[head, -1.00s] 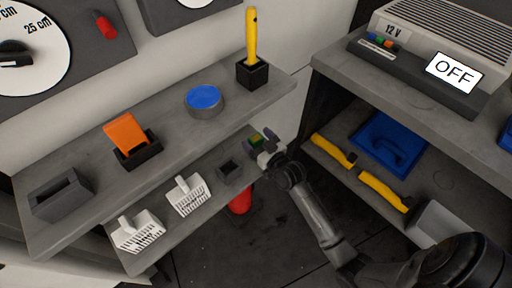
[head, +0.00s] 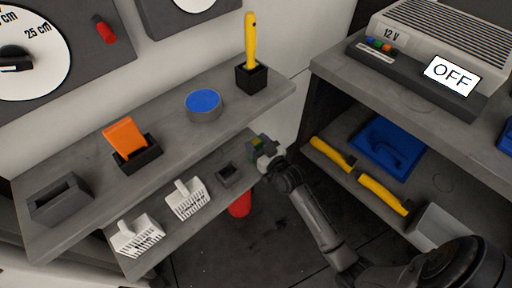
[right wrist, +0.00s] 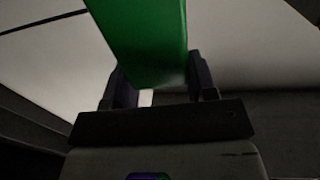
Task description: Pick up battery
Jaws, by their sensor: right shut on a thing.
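The battery is a green block (right wrist: 145,38) that fills the top middle of the right wrist view. In the head view a small green and dark piece of it (head: 257,141) shows at the gripper's tip. My right gripper (head: 261,149) is shut on the battery, with a dark finger on each side of it in the right wrist view (right wrist: 160,82). It holds the battery at the right end of the lower left shelf, near a small dark square holder (head: 228,174). My left gripper is not in view.
White slotted scoops (head: 187,199) lie on the lower shelf. The upper shelf (head: 165,120) holds an orange piece in a black stand (head: 136,152), a blue-topped tin (head: 203,105) and a yellow-handled tool (head: 251,42). A 12 V unit reading OFF (head: 450,75) stands at right.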

